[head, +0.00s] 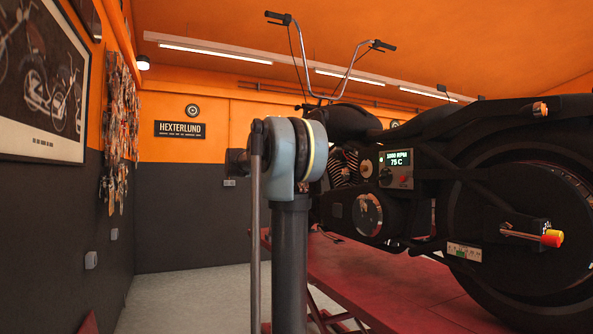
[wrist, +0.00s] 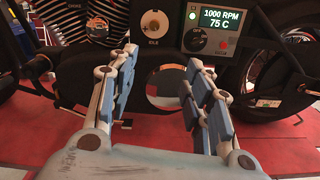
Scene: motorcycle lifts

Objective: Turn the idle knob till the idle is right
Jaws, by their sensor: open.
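The idle knob (wrist: 153,23) is a small brass-coloured knob on a pale round plate, with the word IDLE under it, at the top middle of the wrist view. A dark box with a display (wrist: 220,18) to its right reads 1000 RPM and 75 C; the display also shows in the head view (head: 398,158). A green lamp (wrist: 192,15) is lit beside the display. My gripper (wrist: 159,60) is open and empty, its fingers apart on either side below the knob in the picture. I cannot tell whether it touches anything. In the head view the gripper does not show.
The dark motorcycle (head: 510,190) stands on a red lift (head: 385,285). A choke knob (wrist: 96,28) is left of the idle knob. A red button (wrist: 222,42) is on the display box. Grey floor (head: 185,300) is clear at left.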

